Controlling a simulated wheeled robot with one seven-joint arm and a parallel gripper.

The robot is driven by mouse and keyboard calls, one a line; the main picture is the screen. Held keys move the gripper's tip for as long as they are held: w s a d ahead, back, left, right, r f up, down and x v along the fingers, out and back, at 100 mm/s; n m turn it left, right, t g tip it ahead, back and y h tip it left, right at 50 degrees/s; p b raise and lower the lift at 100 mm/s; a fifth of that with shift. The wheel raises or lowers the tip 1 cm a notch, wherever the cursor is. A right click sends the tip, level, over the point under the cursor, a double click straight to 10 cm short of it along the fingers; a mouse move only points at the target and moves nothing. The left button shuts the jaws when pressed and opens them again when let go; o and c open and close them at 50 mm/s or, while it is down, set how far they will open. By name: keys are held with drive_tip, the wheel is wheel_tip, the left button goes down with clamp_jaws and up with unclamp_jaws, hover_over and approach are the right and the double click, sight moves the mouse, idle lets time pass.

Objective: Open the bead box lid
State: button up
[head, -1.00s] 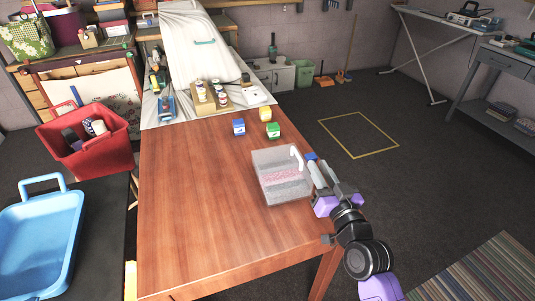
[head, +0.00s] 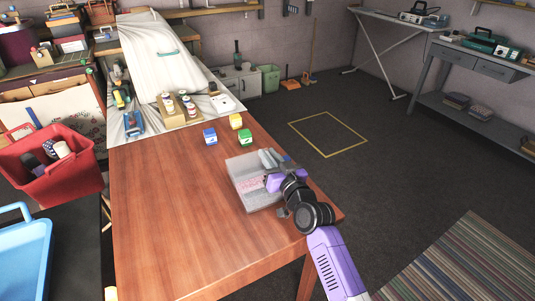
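The bead box (head: 243,186) is a clear, see-through box with pinkish beads inside. It sits on the right part of the wooden table. Its lid appears closed, though my gripper hides part of the top. My gripper (head: 270,159) is over the box's back right part, with its grey fingers above or against the lid; I cannot tell whether they touch it. The fingertips are small and partly hidden, so I cannot tell whether they are open or shut. The white handle on the box is not clearly visible behind my gripper.
The wooden table (head: 170,210) is clear to the left and front. A red basket (head: 75,185) and a blue tray (head: 25,265) are at the left.

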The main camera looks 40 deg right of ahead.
drive_tip(key=shift+w+d, duration=0.25)
drive_tip(key=shift+w, duration=0.35)
clamp_jaws()
drive_tip(key=shift+a, duration=0.1)
idle(1.0)
